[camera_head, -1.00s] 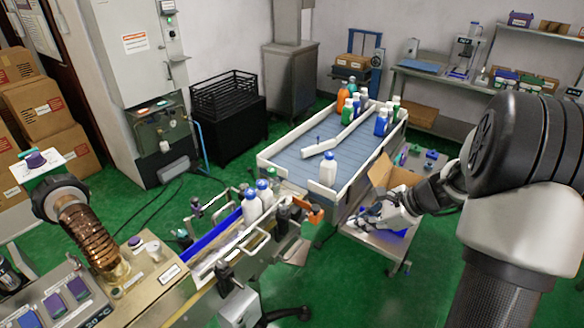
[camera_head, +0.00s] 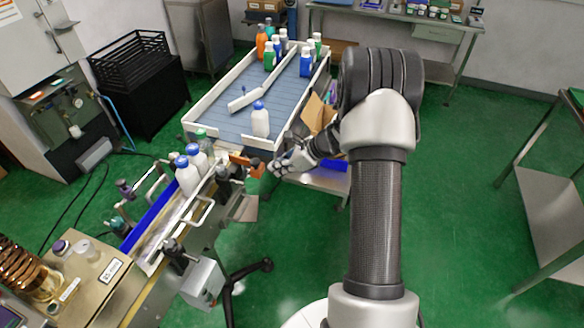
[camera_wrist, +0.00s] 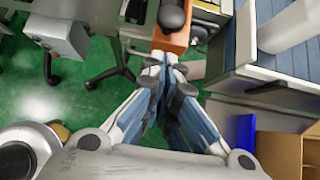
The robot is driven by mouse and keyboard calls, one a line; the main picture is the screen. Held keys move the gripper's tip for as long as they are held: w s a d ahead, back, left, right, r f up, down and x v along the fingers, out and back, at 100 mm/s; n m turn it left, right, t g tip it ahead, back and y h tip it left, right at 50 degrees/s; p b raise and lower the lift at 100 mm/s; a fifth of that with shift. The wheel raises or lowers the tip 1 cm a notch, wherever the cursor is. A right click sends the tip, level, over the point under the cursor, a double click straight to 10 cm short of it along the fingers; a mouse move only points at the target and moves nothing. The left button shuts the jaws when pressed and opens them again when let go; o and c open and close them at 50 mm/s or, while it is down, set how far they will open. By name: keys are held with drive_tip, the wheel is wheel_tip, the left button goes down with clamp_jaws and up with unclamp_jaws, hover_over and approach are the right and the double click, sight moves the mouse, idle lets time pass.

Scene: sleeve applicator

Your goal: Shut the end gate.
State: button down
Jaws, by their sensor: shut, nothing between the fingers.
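An orange part with a dark knob, which looks like the end gate (camera_head: 242,160), is at the conveyor's end beside the roller table. Whether it stands open or shut is unclear. It also shows at the top of the wrist view (camera_wrist: 170,40), just beyond my fingertips. My gripper (camera_head: 274,168) is right of the orange part and in front of the table's near corner. In the wrist view my gripper (camera_wrist: 164,62) is shut and empty, its tips pointing at the orange part. Contact between them cannot be told.
White bottles with blue caps (camera_head: 187,178) stand on the conveyor (camera_head: 150,262). The roller table (camera_head: 215,115) holds a white bottle (camera_head: 260,122) and several coloured ones. An open carton (camera_head: 318,113) is behind my gripper. Green floor (camera_head: 460,200) is clear to the right.

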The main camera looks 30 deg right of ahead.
drive_tip(key=shift+w+a+r, duration=0.1)
drive_tip(key=shift+w+a, duration=0.65)
drive_tip(key=shift+w, duration=0.2)
hover_over(243, 163)
drive_tip(key=s, duration=0.3)
drive_tip(key=shift+a+p, duration=0.45)
drive_tip(key=shift+r, duration=0.1)
